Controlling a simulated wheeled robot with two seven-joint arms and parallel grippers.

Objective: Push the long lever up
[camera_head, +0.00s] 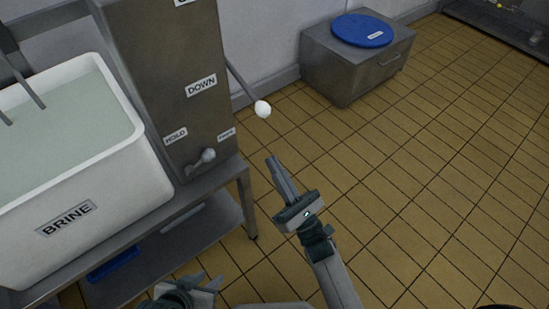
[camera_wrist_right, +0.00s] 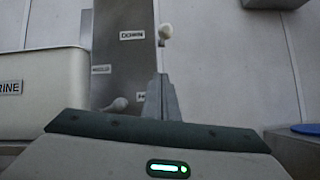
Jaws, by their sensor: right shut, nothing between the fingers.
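The long lever is a thin rod with a white ball knob (camera_head: 262,108), sticking out of the right side of a grey metal box and slanting down. Its knob also shows in the right wrist view (camera_wrist_right: 165,31), just above the fingertips. My right gripper (camera_head: 271,158) is shut and empty, below the knob and apart from it in the head view. Its closed fingers point up in the right wrist view (camera_wrist_right: 160,80). My left gripper (camera_head: 193,281) is low at the bottom edge, partly cut off; its opening is unclear.
The metal box (camera_head: 165,60) carries DOWN and HOLD labels and a short lever with a grey knob (camera_head: 207,156). A white BRINE vat (camera_head: 130,165) stands left of it on a metal table. A low cabinet (camera_head: 340,65) with a blue lid is at the back. The tiled floor to the right is clear.

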